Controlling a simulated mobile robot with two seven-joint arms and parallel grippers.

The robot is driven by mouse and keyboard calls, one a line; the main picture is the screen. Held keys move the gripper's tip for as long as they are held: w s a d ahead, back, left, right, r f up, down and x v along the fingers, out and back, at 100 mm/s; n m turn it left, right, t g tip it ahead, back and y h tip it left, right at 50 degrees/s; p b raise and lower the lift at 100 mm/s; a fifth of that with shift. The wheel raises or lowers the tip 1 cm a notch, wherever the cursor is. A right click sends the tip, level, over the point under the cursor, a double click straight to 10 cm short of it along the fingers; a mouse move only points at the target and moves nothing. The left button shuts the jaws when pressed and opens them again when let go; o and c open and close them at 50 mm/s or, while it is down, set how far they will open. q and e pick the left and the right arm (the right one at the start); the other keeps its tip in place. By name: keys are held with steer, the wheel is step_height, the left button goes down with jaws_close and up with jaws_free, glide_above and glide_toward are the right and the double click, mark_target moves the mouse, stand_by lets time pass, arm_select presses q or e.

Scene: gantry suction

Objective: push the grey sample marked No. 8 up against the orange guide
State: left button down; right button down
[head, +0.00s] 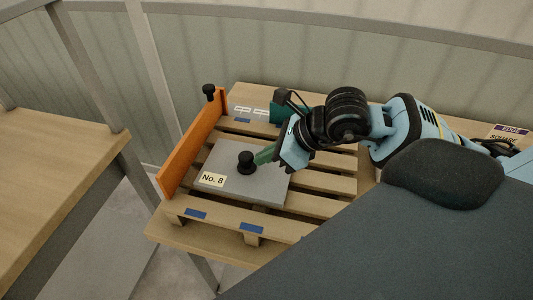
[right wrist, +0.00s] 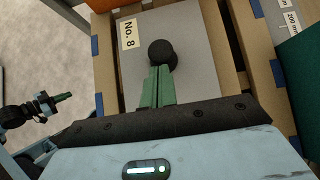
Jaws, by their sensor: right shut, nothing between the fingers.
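The grey sample (head: 262,186) is a flat plate with a black knob (head: 246,163) and a "No. 8" label; it lies on a slatted wooden pallet. The orange guide (head: 190,146) stands upright along the pallet's left edge, with a narrow strip of pallet showing between it and the sample. My right gripper (head: 265,155) is shut and empty, its green fingertips right beside the knob; I cannot tell if they touch. The right wrist view shows the sample (right wrist: 190,30), the knob (right wrist: 162,53) and the fingertips (right wrist: 158,70). My left gripper (right wrist: 62,97) shows small there, its jaws unclear.
The pallet (head: 310,203) has blue marks and rests on a wooden table. A teal block (head: 284,109) and a grey strip with white labels (head: 243,106) lie at its back. A black knob (head: 209,92) tops the guide's far end. Another wooden table (head: 50,180) stands left, across a gap.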

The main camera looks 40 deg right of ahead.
mark_target(243, 156)
arm_select(q)
steer(key=shift+s, duration=0.1)
arm_select(e)
steer(key=shift+w+a, duration=0.9)
steer(key=shift+w, duration=0.15)
steer(key=shift+w+a+b, duration=0.3)
steer(key=shift+w+a, duration=0.05)
arm_select(q)
steer(key=shift+s+f, duration=0.25)
steer(key=shift+f, duration=0.05)
arm_select(e)
steer(key=shift+d+f, duration=0.1)
